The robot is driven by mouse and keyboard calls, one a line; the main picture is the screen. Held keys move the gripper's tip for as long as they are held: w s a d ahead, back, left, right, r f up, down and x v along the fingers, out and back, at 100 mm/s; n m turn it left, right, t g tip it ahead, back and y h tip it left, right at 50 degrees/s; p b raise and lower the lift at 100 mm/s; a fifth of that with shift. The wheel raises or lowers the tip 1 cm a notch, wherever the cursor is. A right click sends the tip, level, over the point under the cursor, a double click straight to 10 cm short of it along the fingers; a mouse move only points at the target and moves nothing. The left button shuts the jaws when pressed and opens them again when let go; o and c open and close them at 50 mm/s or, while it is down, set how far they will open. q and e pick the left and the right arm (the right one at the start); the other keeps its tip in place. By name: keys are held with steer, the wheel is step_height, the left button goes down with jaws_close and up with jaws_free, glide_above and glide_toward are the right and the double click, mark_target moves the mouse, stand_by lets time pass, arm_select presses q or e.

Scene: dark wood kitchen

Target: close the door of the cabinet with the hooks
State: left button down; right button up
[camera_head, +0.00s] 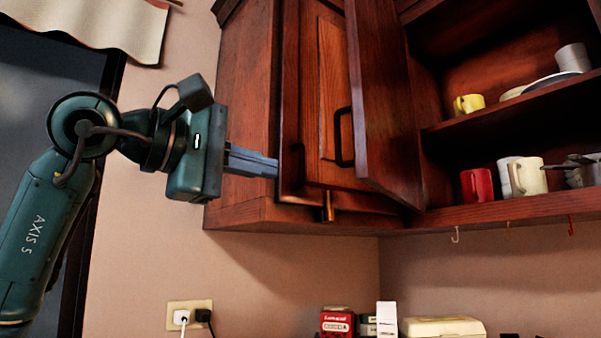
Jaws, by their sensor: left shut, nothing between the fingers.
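The open cabinet (480,217) at the right has small hooks hanging under its bottom edge, among them a white hook (455,236) and a red hook (571,227). A dark wood door (386,110) stands swung out at its left side. A dark curved handle (340,137) shows just left of that door; I cannot tell which panel bears it. My left gripper (272,166) points right, shut and empty. Its fingertips are at the left edge of a wooden panel of the corner cabinet (248,120); whether they touch is unclear. My right gripper is not in view.
Shelves hold a yellow cup (468,104), a red mug (475,186), a cream mug (528,177) and plates. A wall outlet (189,313) with plugs is below. Boxes, including a red box (337,322), stand at the bottom.

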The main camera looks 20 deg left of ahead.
arm_select(q)
steer(key=w+d+r+t+y+p, duration=0.1)
steer(key=w+d+r+p, duration=0.1)
steer(key=w+d, duration=0.3)
steer(key=shift+p+x, duration=0.55)
steer(key=shift+x, duration=0.4)
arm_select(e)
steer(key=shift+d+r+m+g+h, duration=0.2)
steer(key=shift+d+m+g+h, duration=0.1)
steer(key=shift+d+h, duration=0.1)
arm_select(q)
steer(key=shift+r, duration=0.1)
